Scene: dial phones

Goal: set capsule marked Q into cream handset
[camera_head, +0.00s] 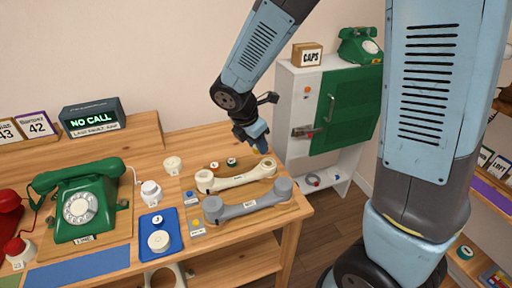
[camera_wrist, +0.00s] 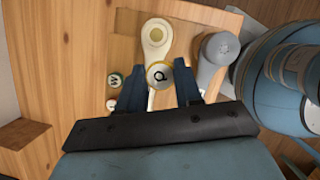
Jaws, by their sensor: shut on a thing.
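My gripper (camera_wrist: 159,80) is shut on a round capsule (camera_wrist: 159,73) marked Q, with a pale face and yellowish rim, held between its two blue fingers. In the head view my gripper (camera_head: 257,142) hangs above the right end of the cream handset (camera_head: 236,179), which lies on the wooden table. In the wrist view the cream handset (camera_wrist: 156,34) shows one round cup end, with its handle running down behind the capsule. The capsule appears over the handle, apart from that cup. The handset's other end is hidden by my gripper in the wrist view.
A grey handset (camera_head: 238,206) lies beside the cream one. A green capsule (camera_wrist: 115,80) marked W and another small capsule (camera_wrist: 111,104) stand near it. A blue tray (camera_head: 174,230) holds pale parts. A green telephone (camera_head: 80,205) stands left. A white cabinet (camera_head: 295,105) stands behind the right edge.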

